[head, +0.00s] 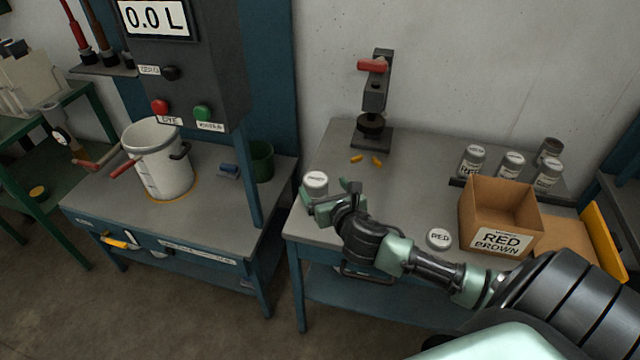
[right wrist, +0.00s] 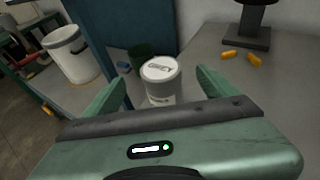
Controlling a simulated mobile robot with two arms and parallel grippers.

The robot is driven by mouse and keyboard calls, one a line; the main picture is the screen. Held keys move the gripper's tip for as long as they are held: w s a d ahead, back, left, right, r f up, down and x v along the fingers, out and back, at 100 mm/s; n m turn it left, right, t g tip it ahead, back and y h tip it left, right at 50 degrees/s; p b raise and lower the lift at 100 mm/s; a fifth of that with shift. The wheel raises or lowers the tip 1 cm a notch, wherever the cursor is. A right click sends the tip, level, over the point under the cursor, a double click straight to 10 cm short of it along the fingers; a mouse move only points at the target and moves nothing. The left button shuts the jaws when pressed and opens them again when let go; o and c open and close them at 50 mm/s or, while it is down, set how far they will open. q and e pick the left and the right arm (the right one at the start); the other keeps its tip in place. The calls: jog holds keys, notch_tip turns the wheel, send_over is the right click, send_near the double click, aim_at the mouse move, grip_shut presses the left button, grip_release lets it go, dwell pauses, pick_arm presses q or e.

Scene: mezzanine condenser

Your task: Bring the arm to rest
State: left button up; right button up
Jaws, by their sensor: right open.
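My right arm reaches left over the right-hand bench (head: 420,150). Its gripper (head: 328,192) is open at the bench's left end. A grey can with a white lid (head: 316,180) stands upright beside the fingers. In the right wrist view the same can (right wrist: 160,78) shows between the two spread fingers, with a gap on each side. The lid's lettering looks like GREY but is hard to read. Whether the fingertips reach around the can or stop short of it, I cannot tell. My left gripper is not in view.
A box marked RED BROWN (head: 502,215) stands near my forearm, with a RED lid (head: 439,239) beside it. Several cans (head: 512,165) stand behind. A press (head: 373,100) stands at the back, with orange pieces (head: 367,160) before it. A white bucket (head: 160,160) stands on the left bench.

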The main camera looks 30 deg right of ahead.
jog(key=shift+v, duration=0.95)
